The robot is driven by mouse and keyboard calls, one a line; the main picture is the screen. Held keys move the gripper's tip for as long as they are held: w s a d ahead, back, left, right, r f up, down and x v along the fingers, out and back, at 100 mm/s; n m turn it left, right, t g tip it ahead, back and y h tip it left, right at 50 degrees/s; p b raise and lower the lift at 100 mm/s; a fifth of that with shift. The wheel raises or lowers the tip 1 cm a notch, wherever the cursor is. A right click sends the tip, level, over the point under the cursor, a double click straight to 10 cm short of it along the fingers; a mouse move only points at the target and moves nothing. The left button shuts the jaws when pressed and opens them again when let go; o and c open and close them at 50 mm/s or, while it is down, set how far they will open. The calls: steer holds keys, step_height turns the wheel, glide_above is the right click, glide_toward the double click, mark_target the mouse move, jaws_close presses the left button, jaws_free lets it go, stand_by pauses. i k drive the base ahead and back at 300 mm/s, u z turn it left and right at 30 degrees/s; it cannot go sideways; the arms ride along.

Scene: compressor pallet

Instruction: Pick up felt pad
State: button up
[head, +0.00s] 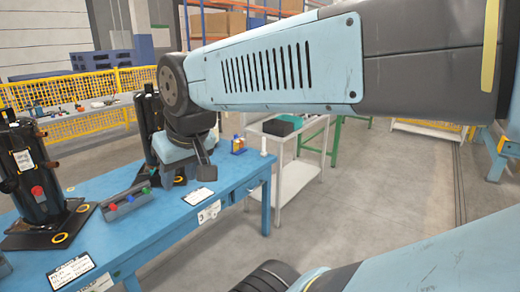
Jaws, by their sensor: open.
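I cannot make out a felt pad for certain in the head view; it may be hidden behind my arm or too small to tell. My gripper (199,178) hangs over the far part of the blue table, below my wrist. It is open, with a dark finger showing at its right side. No object shows held in it. The wrist and gripper cover part of the tabletop and of the black compressor behind them.
The blue table (165,222) carries a black compressor (38,180) at left, another black compressor (149,125) behind my gripper, and a grey button box (125,202). Small coloured items (238,146) stand near the far right corner. A white cart (297,180) stands beyond; floor at right is clear.

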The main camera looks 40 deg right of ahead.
mark_target(263, 154)
steer(key=z, duration=1.4)
steer(key=k, duration=0.8)
steer(key=u, duration=0.05)
steer(key=i, duration=2)
steer(key=u, duration=0.25)
